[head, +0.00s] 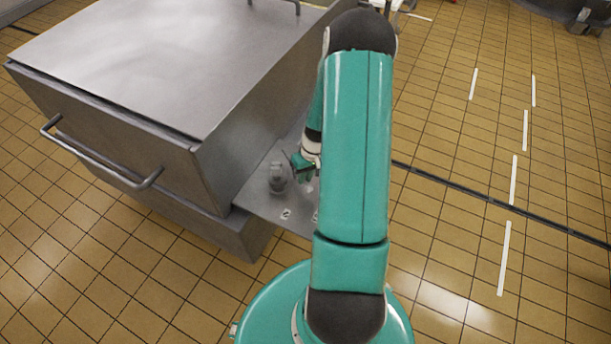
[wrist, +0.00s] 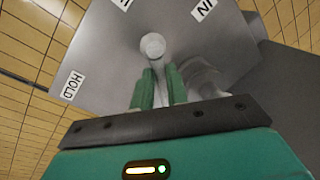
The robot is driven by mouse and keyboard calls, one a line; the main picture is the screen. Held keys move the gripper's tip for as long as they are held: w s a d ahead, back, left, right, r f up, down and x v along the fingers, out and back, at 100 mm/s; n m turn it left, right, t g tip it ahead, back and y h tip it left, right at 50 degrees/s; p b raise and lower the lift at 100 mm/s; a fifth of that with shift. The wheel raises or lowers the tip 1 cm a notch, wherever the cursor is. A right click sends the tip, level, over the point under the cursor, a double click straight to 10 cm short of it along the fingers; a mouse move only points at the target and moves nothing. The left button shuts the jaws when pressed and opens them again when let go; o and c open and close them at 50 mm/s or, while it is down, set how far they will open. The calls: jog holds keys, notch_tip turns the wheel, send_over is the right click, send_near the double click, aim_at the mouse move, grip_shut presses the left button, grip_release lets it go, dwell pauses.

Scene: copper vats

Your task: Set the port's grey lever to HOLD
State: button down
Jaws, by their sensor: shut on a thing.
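The grey lever (wrist: 152,46) shows its round end just beyond my fingertips in the wrist view. My gripper (wrist: 160,78) has its two green fingers on either side of the lever and is shut on it. The lever stands over a grey plate (wrist: 115,50). The HOLD label (wrist: 72,86) is at the plate's left and the IN label (wrist: 203,10) at its upper right. A third label (wrist: 122,3) is cut off at the top edge. In the head view my gripper (head: 305,166) is at the plate, partly hidden by my arm.
A grey rounded fitting (wrist: 203,78) stands right of my fingers; it also shows in the head view (head: 278,178). A large metal vat (head: 170,75) with a bar handle (head: 100,165) stands left of the plate. The tiled floor (head: 460,180) at right is open.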

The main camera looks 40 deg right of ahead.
jog(key=shift+d, duration=0.1)
jog(key=d+n, duration=0.2)
jog(key=n, duration=0.1)
jog(key=shift+d+n+g, duration=0.15)
jog(key=shift+n+g, duration=0.25)
jog(key=d+n, duration=0.2)
jog(key=n, duration=0.1)
jog(key=shift+w+n+g, duration=0.3)
jog(key=d+n, duration=0.1)
jog(key=w+n, duration=0.1)
jog(key=n, duration=0.1)
jog(key=shift+w+d+n+g+h, duration=0.1)
jog(key=shift+d+n+g+h, duration=0.2)
jog(key=shift+d, duration=0.05)
jog(key=shift+w+d+n, duration=0.3)
jog(key=shift+w+n, duration=0.05)
jog(key=shift+n, duration=0.4)
jog(key=shift+w+d+n, duration=0.25)
jog(key=shift+w+n, duration=0.1)
jog(key=shift+n, duration=0.4)
jog(key=c, duration=1.4)
grip_release()
jog(key=shift+w, duration=0.1)
